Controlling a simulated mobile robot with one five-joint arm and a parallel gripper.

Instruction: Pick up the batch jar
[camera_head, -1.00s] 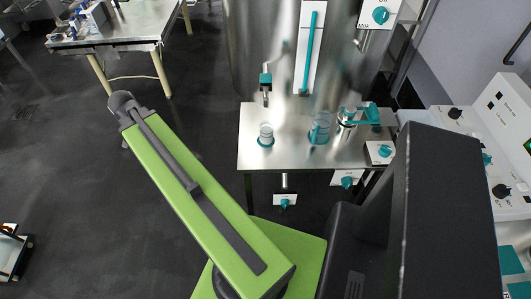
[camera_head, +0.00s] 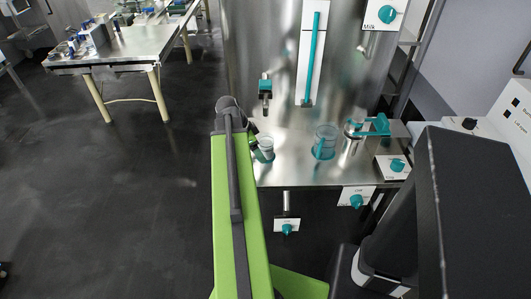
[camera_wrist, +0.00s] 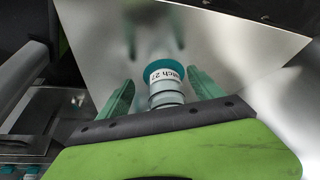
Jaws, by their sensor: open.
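The batch jar (camera_head: 266,146) is a small clear jar standing on a teal spot near the left edge of the steel bench. In the wrist view the jar (camera_wrist: 165,87) shows a white label reading "atch 27", with a teal disc at its far end. My gripper (camera_wrist: 160,79) is open, its two green fingers on either side of the jar, with a visible gap to each. In the head view my gripper (camera_head: 257,146) is mostly hidden by my arm, right beside the jar.
A larger clear teal-tinted vessel (camera_head: 325,142) stands to the right on the bench (camera_head: 300,175). A metal pot with a teal handle (camera_head: 373,127) is further right. A tap with a teal handle (camera_head: 265,91) hangs behind the jar. A tall steel tank (camera_head: 255,40) stands behind.

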